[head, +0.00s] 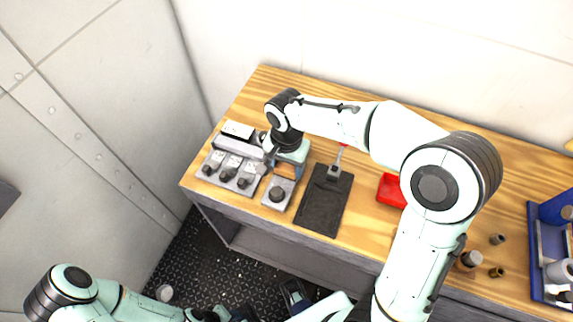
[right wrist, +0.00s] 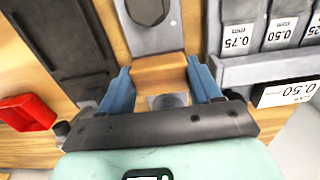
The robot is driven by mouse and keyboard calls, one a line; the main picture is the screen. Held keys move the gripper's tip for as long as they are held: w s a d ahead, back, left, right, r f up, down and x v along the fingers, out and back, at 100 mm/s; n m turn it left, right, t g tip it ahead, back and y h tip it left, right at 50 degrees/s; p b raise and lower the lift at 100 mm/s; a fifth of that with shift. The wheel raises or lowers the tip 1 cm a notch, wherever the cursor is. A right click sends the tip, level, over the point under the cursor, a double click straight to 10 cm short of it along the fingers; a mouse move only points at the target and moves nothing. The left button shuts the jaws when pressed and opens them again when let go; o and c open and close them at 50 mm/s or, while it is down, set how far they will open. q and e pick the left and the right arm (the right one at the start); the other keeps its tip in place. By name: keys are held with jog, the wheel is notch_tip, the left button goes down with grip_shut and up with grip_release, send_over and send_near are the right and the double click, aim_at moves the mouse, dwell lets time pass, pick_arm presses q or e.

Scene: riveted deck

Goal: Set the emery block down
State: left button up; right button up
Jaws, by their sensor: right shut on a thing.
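My right gripper (head: 284,167) points down over the bench, behind the grey plate with a round dark knob (head: 277,194). In the right wrist view its two blue fingers (right wrist: 161,88) are shut on a tan block, the emery block (right wrist: 160,74). The block shows as a small orange-brown patch in the head view (head: 285,171). Whether its underside touches the bench or hangs just above it, I cannot tell. Part of my left gripper (head: 292,296) shows low in the head view, in front of the bench; its jaw opening is unclear.
Beside the knob plate (right wrist: 152,35) stand labelled grey slots (head: 230,168) on the left and a dark flat tray (head: 323,203) on the right. A red bin (head: 391,190), small dark cylinders (head: 468,261) and a blue rack (head: 541,250) lie farther right. Bare wood shows behind.

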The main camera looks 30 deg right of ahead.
aim_at(287, 167)
jog(key=shift+f, duration=0.2)
jog(key=o, duration=1.1)
jog(key=shift+r, duration=0.2)
notch_tip(287, 167, up, 12)
jog(key=shift+p, duration=0.95)
jog(key=shift+f, duration=0.1)
